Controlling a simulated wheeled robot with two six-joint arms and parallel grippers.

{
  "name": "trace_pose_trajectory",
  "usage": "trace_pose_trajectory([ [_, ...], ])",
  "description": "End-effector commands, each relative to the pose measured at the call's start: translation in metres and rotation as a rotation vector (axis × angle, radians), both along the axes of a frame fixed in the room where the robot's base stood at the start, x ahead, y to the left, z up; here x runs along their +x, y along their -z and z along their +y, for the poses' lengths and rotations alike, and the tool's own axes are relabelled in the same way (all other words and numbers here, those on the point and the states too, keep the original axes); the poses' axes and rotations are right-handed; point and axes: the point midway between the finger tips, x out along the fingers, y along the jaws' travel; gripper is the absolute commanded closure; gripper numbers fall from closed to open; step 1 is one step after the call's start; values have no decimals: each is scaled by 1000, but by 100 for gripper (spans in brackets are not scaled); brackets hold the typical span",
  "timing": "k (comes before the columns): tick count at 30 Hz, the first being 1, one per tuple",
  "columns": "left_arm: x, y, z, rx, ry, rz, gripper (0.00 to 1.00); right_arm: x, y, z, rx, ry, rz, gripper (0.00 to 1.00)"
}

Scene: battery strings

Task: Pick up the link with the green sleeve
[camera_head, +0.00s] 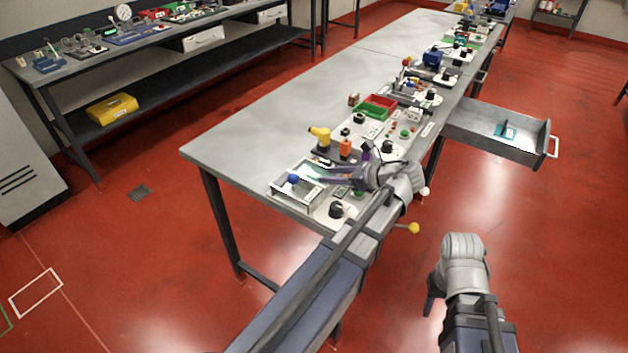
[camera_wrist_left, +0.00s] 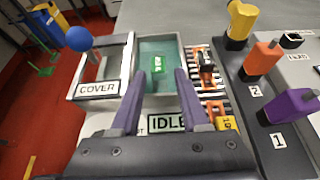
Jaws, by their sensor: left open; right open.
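My left gripper (camera_head: 328,174) is over the near end of the long bench. In the left wrist view its two purple fingers (camera_wrist_left: 158,86) are apart, with nothing held between them. Beyond and between the fingertips is a teal-floored tray (camera_wrist_left: 183,48) with a pale rim. A small bright green piece with white marks (camera_wrist_left: 157,64) shows in the tray; I cannot tell whether it is the link's green sleeve or a label. No link with a green sleeve can be clearly made out. My right gripper (camera_head: 432,302) hangs over the floor, open, away from the bench.
A blue ball knob (camera_wrist_left: 79,38) stands by a plate marked COVER (camera_wrist_left: 98,88), left of the tray. A striped strip (camera_wrist_left: 192,63) and yellow (camera_wrist_left: 240,20), orange (camera_wrist_left: 262,62) and purple (camera_wrist_left: 291,106) handles stand right. A drawer (camera_head: 480,135) is open. The bench's left side is clear.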

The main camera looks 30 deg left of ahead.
Motion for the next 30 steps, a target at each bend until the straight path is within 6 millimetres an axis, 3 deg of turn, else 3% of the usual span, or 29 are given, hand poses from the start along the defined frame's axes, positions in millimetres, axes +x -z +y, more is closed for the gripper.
trace_pose_trajectory([
  [10, 0, 22, 39, 0, -2, 0, 55, 0, 22, 0, 0, 0, 0, 50],
  [18, 1, 22, 45, 0, 1, 0, 55, 0, 22, 0, 0, 0, 0, 50],
  [30, 1, 22, 44, 0, 0, 0, 99, 0, 22, 0, 0, 0, 0, 50],
])
